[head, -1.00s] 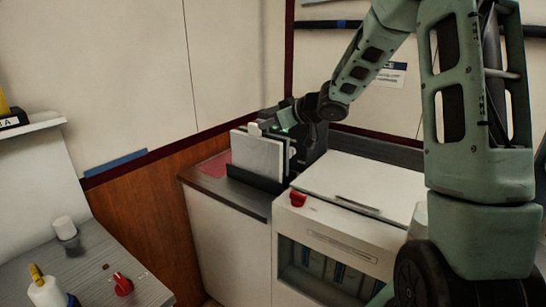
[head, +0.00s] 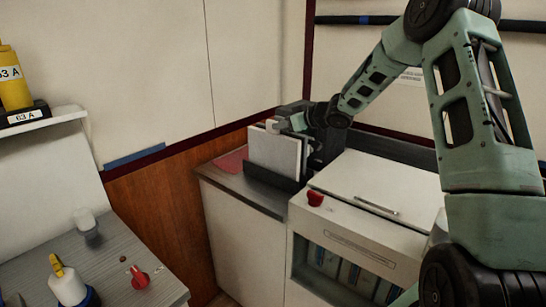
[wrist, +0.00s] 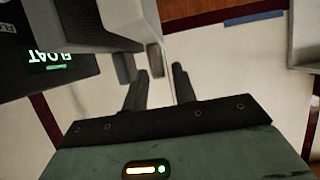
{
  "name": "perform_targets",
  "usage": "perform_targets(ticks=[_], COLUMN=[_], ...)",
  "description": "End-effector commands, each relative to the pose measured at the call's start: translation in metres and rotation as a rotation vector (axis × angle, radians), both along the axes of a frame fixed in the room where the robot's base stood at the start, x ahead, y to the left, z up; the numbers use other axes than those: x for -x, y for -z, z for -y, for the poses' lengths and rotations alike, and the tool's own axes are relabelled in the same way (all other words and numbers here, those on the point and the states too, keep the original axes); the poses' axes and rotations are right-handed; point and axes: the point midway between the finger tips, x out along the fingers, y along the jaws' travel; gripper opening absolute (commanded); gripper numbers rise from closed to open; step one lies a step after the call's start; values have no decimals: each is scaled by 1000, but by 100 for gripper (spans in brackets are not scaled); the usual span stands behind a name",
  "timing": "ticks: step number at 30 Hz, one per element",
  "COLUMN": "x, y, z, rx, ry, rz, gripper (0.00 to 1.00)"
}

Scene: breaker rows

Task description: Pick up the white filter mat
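The white filter mat (head: 272,153) looks like a flat white square panel. In the head view it stands upright in a low black rack on the counter, beside a dark device. My gripper (head: 298,123) is close to the mat's upper edge, to the right of it. In the wrist view my gripper (wrist: 159,78) shows two dark fingers apart, with pale wall visible between them. Pale panel edges and small grey blocks lie just beyond the fingertips, and I cannot tell which belong to the mat. I cannot see contact with it.
A device with a green "FLOAT" display (wrist: 50,60) is close to the fingers. A white cabinet (head: 375,190) with a red knob (head: 315,198) stands right of the rack. A grey bench (head: 105,265) with a red switch (head: 139,277) is at left. Wall stands close behind.

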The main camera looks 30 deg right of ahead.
Motion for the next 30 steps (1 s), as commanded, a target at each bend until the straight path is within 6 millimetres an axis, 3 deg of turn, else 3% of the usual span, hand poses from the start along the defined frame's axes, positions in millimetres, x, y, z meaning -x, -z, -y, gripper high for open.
perform_targets(ticks=[12,21,22,24,25,30], x=[-44,-49,-49,-49,-49,-49], y=[16,19,19,19,19,18], z=[-13,-14,-14,-14,-14,-14], rx=[-1,1,0,0,0,0], ry=[0,1,1,1,1,1], rz=[0,-1,-1,-1,-1,0], gripper=[27,27,24,5,0,0])
